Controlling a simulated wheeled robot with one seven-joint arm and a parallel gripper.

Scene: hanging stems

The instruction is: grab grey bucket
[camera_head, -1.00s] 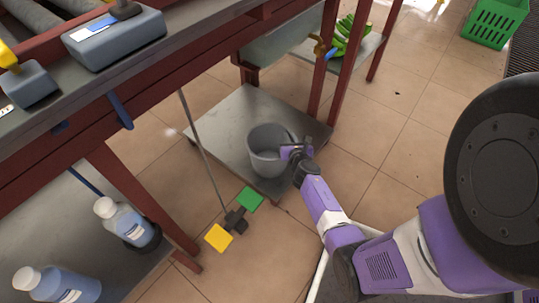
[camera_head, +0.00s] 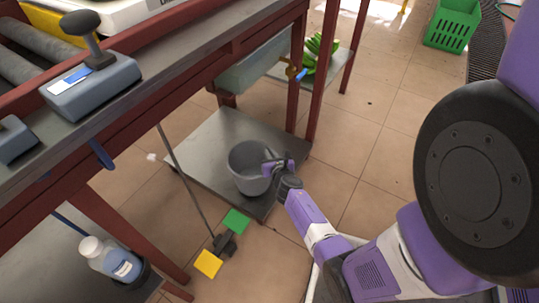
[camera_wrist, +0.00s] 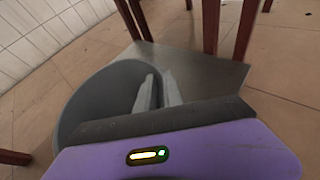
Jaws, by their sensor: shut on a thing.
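The grey bucket (camera_head: 247,172) stands upright on the low metal shelf (camera_head: 207,137) under the table. My gripper (camera_head: 272,165) reaches in from the right and is shut on the bucket's right rim. In the wrist view, the bucket (camera_wrist: 85,100) opens at the left, and the fingers of my gripper (camera_wrist: 157,90) lie at its rim wall. The bucket looks empty, though its bottom is partly hidden in the wrist view. I cannot tell whether it rests fully on the shelf.
Red table legs (camera_head: 321,70) stand close behind and to the right of the bucket. A thin pole with green and yellow pads (camera_head: 207,263) leans in front. Bottles (camera_head: 110,258) stand at lower left. A green crate (camera_head: 452,25) is at upper right, with open tiled floor before it.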

